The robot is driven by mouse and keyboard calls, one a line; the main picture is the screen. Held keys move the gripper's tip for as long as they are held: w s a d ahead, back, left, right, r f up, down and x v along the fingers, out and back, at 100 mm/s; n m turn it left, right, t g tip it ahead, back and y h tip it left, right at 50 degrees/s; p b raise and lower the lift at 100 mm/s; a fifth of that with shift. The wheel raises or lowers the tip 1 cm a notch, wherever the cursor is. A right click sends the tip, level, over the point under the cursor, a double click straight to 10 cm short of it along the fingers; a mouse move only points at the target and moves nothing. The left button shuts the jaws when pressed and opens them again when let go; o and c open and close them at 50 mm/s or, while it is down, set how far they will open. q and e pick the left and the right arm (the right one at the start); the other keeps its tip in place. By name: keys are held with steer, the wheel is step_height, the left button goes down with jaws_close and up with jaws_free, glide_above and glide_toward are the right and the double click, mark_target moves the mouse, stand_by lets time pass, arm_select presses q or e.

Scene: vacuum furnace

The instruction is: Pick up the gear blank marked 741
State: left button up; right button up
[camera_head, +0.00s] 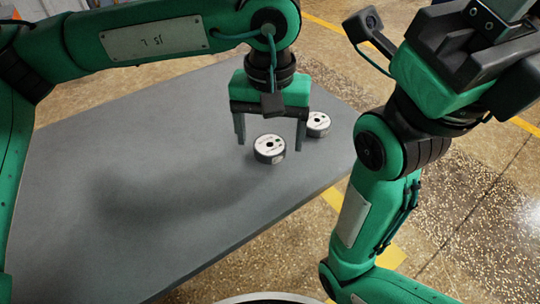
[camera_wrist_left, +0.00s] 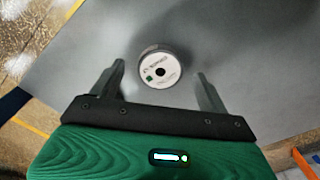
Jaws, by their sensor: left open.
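A round gear blank (camera_head: 270,149) with a white top, dark side and small centre hole lies flat on the grey table (camera_head: 150,190). A second, similar gear blank (camera_head: 318,122) lies behind it to the right. The print on both is too small to read, so I cannot tell which is 741. My left gripper (camera_head: 270,146) is open and points down, its fingers apart on either side of the nearer blank. In the left wrist view that blank (camera_wrist_left: 160,70) shows between the open fingers, with gaps on both sides. My right gripper's fingers are not visible.
The table's right and front edges run close to the blanks, with speckled floor (camera_head: 470,200) and yellow lines beyond. The table's left part is clear. My right arm stands beside the table's right edge.

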arm_select(q)
steer(key=shift+f, duration=0.7)
steer(key=shift+r, duration=0.1)
steer(key=c, duration=1.3)
steer(key=shift+c, duration=0.2)
